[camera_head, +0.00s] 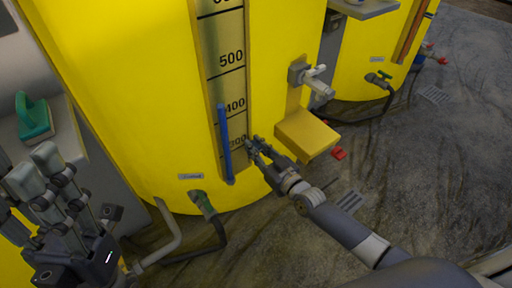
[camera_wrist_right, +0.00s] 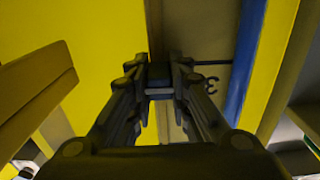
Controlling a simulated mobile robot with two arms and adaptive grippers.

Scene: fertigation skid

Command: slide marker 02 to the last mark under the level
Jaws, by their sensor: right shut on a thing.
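My right gripper (camera_head: 254,147) is at the plate's right edge near 300. In the right wrist view its fingers are closed on a small dark piece (camera_wrist_right: 159,74), mostly hidden. I cannot read a number on it. The blue column (camera_wrist_right: 246,60) is right of the fingers there. My left gripper (camera_head: 37,168) is open and empty at the left.
A yellow box (camera_head: 307,135) juts out just right of my right gripper, below a grey tap (camera_head: 312,78). A green-handled tool (camera_head: 35,119) sits on a grey surface at the left. A valve and hose (camera_head: 205,205) are below the plate. The floor at right is mostly clear.

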